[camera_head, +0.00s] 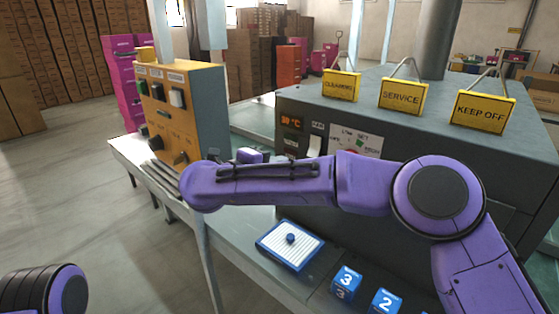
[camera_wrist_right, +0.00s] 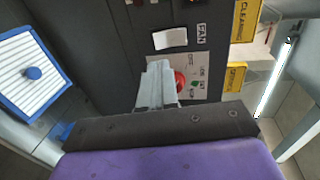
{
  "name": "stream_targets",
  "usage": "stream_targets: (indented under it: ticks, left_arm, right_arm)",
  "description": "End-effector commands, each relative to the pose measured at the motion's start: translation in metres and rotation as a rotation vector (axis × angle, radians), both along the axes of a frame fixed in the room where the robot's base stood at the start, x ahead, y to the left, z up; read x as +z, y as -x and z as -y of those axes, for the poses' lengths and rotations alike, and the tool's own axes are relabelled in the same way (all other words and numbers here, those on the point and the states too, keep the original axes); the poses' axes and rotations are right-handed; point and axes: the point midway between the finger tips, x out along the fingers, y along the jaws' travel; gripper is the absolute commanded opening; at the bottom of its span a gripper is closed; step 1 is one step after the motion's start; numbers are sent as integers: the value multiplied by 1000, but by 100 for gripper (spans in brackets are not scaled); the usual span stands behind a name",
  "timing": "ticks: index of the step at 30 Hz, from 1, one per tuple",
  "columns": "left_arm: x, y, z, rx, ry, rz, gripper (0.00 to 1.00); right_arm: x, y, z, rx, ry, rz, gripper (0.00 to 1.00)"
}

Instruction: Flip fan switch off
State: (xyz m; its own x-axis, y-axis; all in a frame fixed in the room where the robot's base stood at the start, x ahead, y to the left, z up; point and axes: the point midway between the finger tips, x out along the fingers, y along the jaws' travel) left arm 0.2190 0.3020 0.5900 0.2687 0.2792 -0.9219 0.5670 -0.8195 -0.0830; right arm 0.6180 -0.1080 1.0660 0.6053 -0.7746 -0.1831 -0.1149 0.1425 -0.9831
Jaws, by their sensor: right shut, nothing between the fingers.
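The fan switch (camera_head: 314,146) is a white rocker on the front of the grey machine, just below a small label. In the right wrist view the same white switch (camera_wrist_right: 170,38) sits beside the FAN label (camera_wrist_right: 201,33). My right gripper (camera_wrist_right: 158,72) is shut and empty, with its fingertips a little below the switch in that view, in front of the panel card with a red button (camera_wrist_right: 180,82). I cannot tell whether the fingers touch the panel. In the head view my right forearm hides most of this gripper. My left gripper is not in view.
An orange control box (camera_head: 203,115) with switches and knobs stands left of the machine. Yellow signs (camera_head: 401,97) stand on the machine's top.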

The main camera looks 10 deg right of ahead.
Motion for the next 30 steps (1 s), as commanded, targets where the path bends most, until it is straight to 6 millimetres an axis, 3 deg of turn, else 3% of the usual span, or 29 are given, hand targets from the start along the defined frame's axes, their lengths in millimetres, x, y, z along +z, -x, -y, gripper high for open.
stream_targets:
  ticks: [6, 13, 19, 30]
  left_arm:
    - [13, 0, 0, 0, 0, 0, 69]
    - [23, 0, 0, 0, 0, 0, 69]
    - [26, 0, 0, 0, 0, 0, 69]
    - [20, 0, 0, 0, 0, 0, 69]
  right_arm:
    - [-7, -29, 40, -5, -3, -4, 0]
    - [-15, -55, 72, -4, -2, -2, 0]
    - [-19, -63, 83, -1, 0, 0, 0]
    - [-22, -65, 84, -1, 17, 13, 0]
